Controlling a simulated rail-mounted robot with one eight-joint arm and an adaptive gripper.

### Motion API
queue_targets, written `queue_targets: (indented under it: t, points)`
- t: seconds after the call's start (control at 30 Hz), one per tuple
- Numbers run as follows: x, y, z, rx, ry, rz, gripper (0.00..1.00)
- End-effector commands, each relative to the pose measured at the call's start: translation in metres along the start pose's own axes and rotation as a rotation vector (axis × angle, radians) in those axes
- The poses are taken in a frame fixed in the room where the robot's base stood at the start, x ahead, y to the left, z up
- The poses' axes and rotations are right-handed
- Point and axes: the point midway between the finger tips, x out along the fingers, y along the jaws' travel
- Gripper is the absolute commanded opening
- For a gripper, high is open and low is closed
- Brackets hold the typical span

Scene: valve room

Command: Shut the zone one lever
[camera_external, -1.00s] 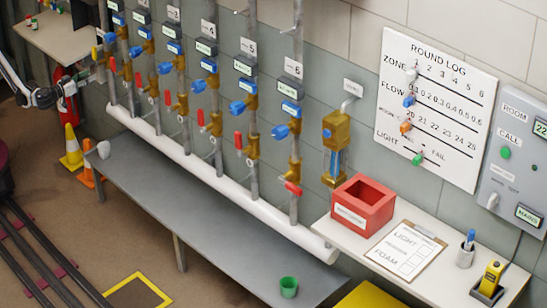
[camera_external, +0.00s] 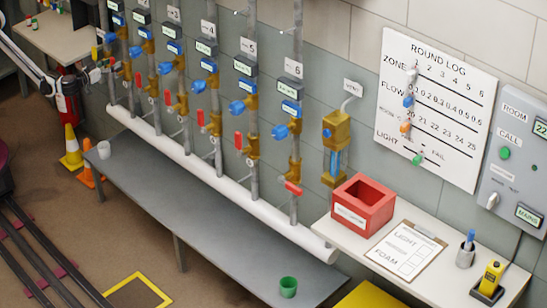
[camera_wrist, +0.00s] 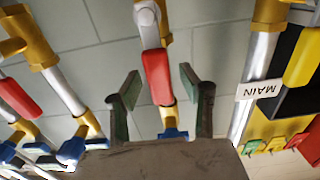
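The zone one lever (camera_external: 112,64) is a red handle on a pipe near the left end of the row. In the wrist view, which is upside down, a red lever (camera_wrist: 157,77) on the pipe beside the MAIN label, apparently zone one's, lies roughly along its pipe. My gripper (camera_wrist: 160,95) is open, with one finger on each side of this lever and visible gaps to both. Its depth relative to the lever is hard to tell. In the external view my gripper (camera_external: 88,76) is small, left of the row.
The MAIN pipe's label (camera_wrist: 262,90) and yellow handle (camera_wrist: 303,55) are close on the right in the wrist view. Another red lever (camera_wrist: 18,98) is at left. A grey bench (camera_external: 190,215) runs below the pipes. A red extinguisher (camera_external: 67,103) stands below my arm.

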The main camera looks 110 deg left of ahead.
Motion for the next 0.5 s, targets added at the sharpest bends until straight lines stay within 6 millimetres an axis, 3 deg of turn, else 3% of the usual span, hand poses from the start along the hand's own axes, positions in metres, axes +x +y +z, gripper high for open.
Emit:
queue_targets:
  t: [0.3,0.5]
  points:
    - [0.0022,-0.0001,-0.0002,0.000,0.000,0.000,0.38]
    - [0.0020,-0.0001,-0.0002,0.000,0.000,0.000,0.12]
